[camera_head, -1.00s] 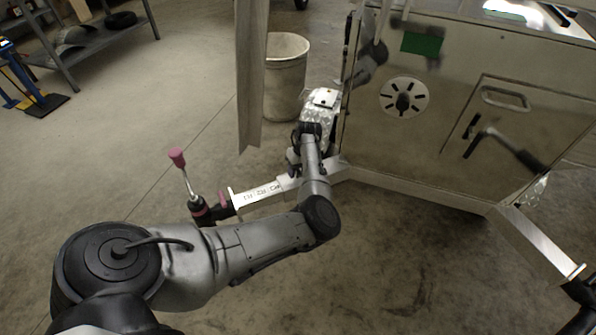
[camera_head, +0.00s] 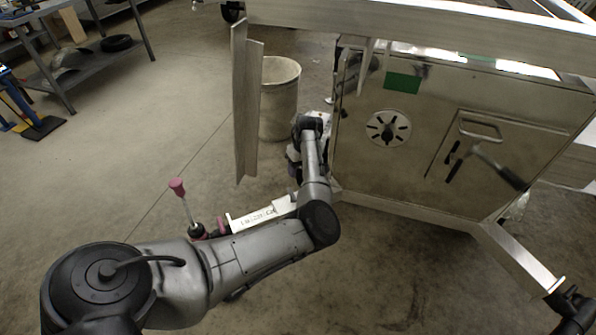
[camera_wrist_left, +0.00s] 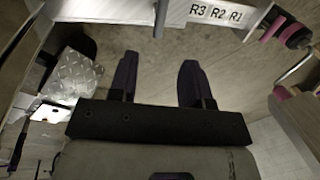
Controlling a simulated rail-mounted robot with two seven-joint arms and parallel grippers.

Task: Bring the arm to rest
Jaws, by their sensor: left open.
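My left arm (camera_head: 240,262) reaches in from the lower left of the head view and bends up at the elbow towards the trailer. My left gripper (camera_wrist_left: 158,78) is open in the left wrist view, its two dark fingers apart with nothing between them. In the head view the wrist end hides most of it, beside the trailer's left front corner. The aluminium trailer (camera_head: 420,105) has a round vent, a small door and a green patch.
A drawbar labelled R3 R2 R1 (camera_wrist_left: 218,14) lies close ahead of the fingers. A pink-knobbed lever (camera_head: 177,187) stands at its left end. A grey bin (camera_head: 281,95) is behind the upright metal profile (camera_head: 246,105). Open floor lies to the left.

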